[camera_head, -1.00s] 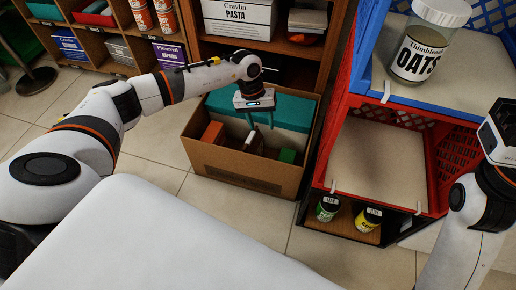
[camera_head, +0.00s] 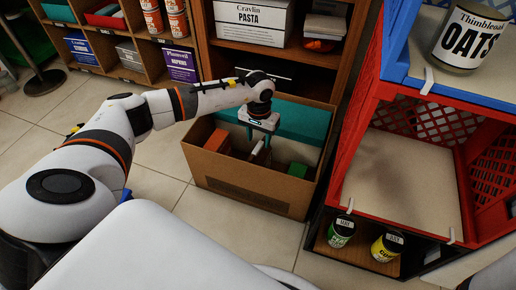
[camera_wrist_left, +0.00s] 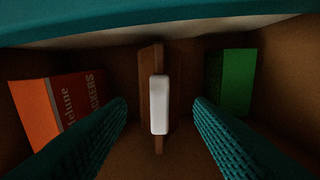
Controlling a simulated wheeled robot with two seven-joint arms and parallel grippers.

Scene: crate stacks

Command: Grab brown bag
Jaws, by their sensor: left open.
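A brown bag (camera_wrist_left: 146,62), seen from above as a narrow upright strip with a white clip (camera_wrist_left: 159,104) on it, stands in an open cardboard box. In the head view the white clip (camera_head: 257,148) shows inside the box, and the bag is mostly hidden there. My left gripper (camera_head: 258,138) is open and points down into the box. In the left wrist view its two teal fingers (camera_wrist_left: 159,125) lie on either side of the bag, apart from it. My right gripper is out of view.
Red crate (camera_head: 350,155) and blue crate (camera_head: 400,40) stand close on the right. Wooden shelves (camera_head: 205,50) rise behind.

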